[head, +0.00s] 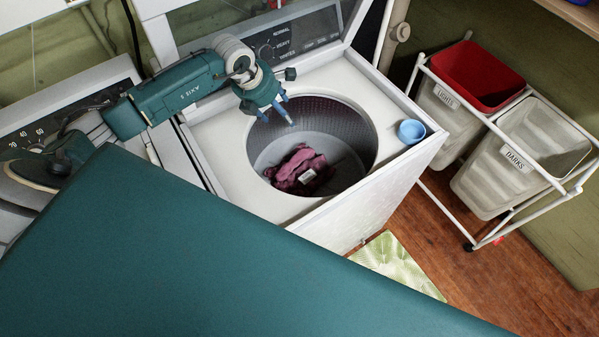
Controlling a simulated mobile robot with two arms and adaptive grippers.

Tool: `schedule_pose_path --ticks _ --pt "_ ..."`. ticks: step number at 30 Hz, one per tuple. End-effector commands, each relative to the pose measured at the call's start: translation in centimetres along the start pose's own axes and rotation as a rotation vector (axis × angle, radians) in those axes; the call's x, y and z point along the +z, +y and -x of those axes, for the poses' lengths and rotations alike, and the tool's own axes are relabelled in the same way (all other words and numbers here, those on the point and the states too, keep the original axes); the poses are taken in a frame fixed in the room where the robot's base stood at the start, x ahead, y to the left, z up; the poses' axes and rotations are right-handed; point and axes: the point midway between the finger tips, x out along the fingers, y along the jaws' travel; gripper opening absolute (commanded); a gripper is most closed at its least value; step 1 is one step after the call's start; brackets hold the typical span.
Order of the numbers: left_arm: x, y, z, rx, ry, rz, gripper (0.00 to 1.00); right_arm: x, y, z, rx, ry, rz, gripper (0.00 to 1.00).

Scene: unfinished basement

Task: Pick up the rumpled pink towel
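The rumpled pink towel (309,163) lies crumpled on the floor of the open washing machine's drum (350,140), with a small white label showing on it. The white top-loading washer (358,203) has its lid raised at the back. My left gripper (277,119) reaches in from the left and is over the back left part of the drum opening. It points down, with its fingers apart and nothing between them. It is above and behind the towel, not touching it. My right gripper is not in view.
A blue cup (411,131) sits on the washer's right corner. A leaf-patterned mat (398,263) lies on the wooden floor. The drum's rim surrounds the towel.

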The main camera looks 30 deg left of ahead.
Motion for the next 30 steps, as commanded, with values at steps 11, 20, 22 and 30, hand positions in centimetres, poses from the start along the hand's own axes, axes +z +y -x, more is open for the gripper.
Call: schedule_pose_path --ticks 11,20,22,30 --pt "-2.2 0.0 -5.2 0.000 0.000 0.000 0.62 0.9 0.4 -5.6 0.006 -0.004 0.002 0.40" --pt "-5.4 0.0 -13.1 0.000 0.000 0.000 0.62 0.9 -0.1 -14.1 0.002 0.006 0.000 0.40" --pt "-6.1 0.0 -14.8 0.000 0.000 0.000 0.62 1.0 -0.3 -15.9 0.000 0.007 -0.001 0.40" --pt "-7.6 0.0 -18.4 0.001 -0.001 0.000 0.62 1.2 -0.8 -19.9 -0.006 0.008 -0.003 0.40"
